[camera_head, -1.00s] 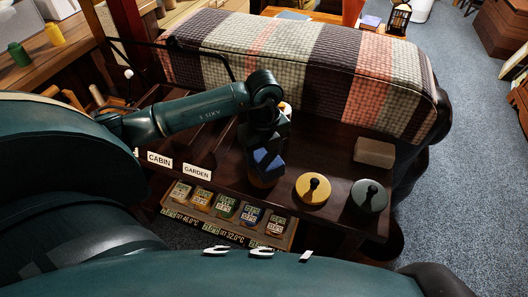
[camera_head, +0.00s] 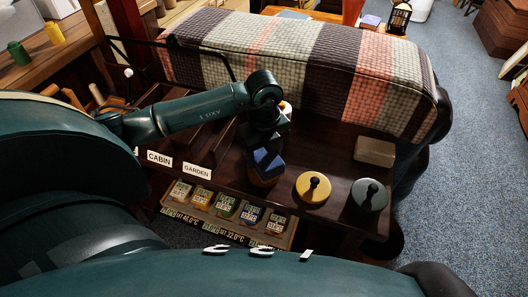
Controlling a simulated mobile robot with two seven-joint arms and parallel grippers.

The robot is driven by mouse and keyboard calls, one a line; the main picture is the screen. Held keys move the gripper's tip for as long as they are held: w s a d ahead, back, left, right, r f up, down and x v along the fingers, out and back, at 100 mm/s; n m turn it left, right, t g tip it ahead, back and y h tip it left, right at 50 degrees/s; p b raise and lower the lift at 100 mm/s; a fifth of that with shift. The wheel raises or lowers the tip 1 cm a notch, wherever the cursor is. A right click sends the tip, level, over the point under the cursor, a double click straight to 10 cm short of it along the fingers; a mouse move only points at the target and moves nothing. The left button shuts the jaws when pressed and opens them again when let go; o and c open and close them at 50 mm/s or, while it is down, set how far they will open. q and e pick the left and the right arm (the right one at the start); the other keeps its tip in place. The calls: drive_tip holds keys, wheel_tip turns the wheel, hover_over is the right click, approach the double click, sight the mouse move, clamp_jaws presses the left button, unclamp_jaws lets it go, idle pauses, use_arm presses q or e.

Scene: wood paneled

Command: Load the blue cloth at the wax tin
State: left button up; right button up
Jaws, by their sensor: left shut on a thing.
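My left gripper (camera_head: 266,146) points down over the dark wooden bench top. It is shut on the blue cloth (camera_head: 268,160), which shows just below the fingers as a dark blue patch on a brown block-like body (camera_head: 263,179). I cannot tell whether its underside touches the bench top. To its right stand two round lidded tins with dark knobs, a yellow one (camera_head: 303,193) and a grey-green one (camera_head: 361,200). No readable label shows which is the wax tin. Both lids look on. My right gripper is out of view.
A tan block (camera_head: 374,151) lies at the bench's right. Dark divided trays with "CABIN" (camera_head: 159,159) and "GARDEN" (camera_head: 197,171) signs are at left. A lower shelf holds several small labelled tins (camera_head: 226,206). A striped cushion (camera_head: 300,70) lies behind.

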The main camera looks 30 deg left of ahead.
sight(264, 153)
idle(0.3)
use_arm(q)
drive_tip(key=shift+r+p, duration=2.85)
drive_tip(key=shift+r, duration=0.7)
drive_tip(key=shift+f, duration=0.1)
